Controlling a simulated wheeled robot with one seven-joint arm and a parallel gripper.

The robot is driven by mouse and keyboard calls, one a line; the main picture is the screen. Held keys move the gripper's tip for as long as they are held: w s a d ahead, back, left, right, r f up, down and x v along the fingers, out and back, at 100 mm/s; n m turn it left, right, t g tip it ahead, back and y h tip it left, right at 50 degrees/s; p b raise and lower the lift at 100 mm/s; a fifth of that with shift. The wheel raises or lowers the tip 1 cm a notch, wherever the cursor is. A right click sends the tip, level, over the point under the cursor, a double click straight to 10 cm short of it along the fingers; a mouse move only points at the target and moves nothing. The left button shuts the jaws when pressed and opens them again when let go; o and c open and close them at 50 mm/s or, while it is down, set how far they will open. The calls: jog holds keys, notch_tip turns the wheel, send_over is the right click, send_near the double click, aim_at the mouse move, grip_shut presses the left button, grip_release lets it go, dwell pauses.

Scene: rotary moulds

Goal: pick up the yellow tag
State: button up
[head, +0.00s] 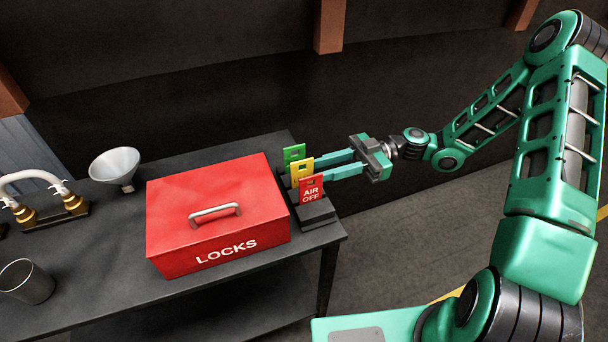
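The yellow tag (301,169) stands upright in the middle of a row of three tags at the right end of the table, partly covered by the red tag in front. The green tag (294,153) stands behind it. The red tag (311,189), marked AIR OFF, stands in front in a dark holder (317,213). My gripper (319,171) reaches in from the right with its two blue fingers apart. The fingertips are close to the yellow tag; whether they touch it or reach around it I cannot tell.
A red box marked LOCKS (217,215) stands just left of the tags on the dark table (110,265). A white funnel (115,165), a dark cup (26,282) and a brass-ended fitting (42,197) are further left. Open floor lies right of the table.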

aim_at(303, 175)
jog(key=x, duration=0.5)
jog(key=shift+a, duration=0.1)
grip_shut()
